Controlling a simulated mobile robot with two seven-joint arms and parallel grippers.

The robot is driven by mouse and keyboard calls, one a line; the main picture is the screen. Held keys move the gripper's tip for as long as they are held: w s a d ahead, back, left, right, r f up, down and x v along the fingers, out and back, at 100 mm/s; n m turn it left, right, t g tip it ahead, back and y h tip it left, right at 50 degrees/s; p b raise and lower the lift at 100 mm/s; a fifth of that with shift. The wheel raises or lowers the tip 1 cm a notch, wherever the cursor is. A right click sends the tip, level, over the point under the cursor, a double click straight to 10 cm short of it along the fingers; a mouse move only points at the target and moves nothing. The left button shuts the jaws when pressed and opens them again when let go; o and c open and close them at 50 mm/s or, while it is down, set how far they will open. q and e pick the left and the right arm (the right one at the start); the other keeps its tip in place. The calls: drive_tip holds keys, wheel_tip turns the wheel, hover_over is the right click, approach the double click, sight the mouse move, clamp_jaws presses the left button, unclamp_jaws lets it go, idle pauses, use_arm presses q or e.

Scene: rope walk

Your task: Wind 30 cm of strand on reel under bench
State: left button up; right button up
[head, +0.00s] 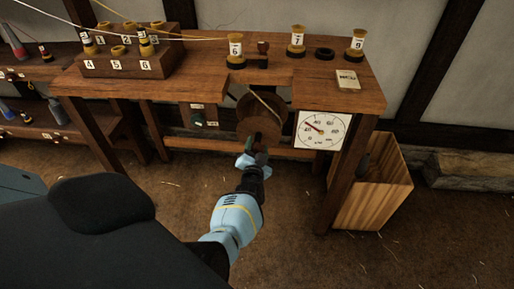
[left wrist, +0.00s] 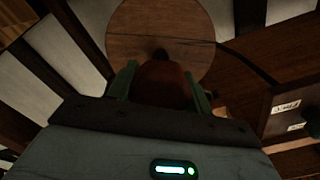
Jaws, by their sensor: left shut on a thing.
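A round wooden reel (head: 255,118) hangs under the bench (head: 205,92), in the gap at its front edge. A pale strand (head: 266,104) runs down over the reel. My left gripper (head: 257,148) is in front of the reel, shut on a reddish-brown handle. In the left wrist view the handle (left wrist: 163,82) sits between the two green fingers, with the reel's disc (left wrist: 160,30) behind it. A white dial (head: 322,130) hangs right of the reel; its red needle points up and left, and its numbers are too small to read surely. My right gripper is not in view.
On the bench stand a numbered rack (head: 125,65) of spools, several labelled yellow-topped spools such as number 6 (head: 236,50), and a small booklet (head: 348,79). A small panel (head: 204,117) hangs left of the reel. A wooden bin (head: 375,185) stands at the right leg. The floor in front is open.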

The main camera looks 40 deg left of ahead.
use_arm(q)
drive_tip(key=shift+m, duration=0.7)
drive_tip(key=shift+m, duration=0.3)
drive_tip(key=o, duration=1)
drive_tip(key=shift+c, duration=0.2)
drive_tip(key=p+v, duration=0.2)
drive_tip(key=v, duration=0.6)
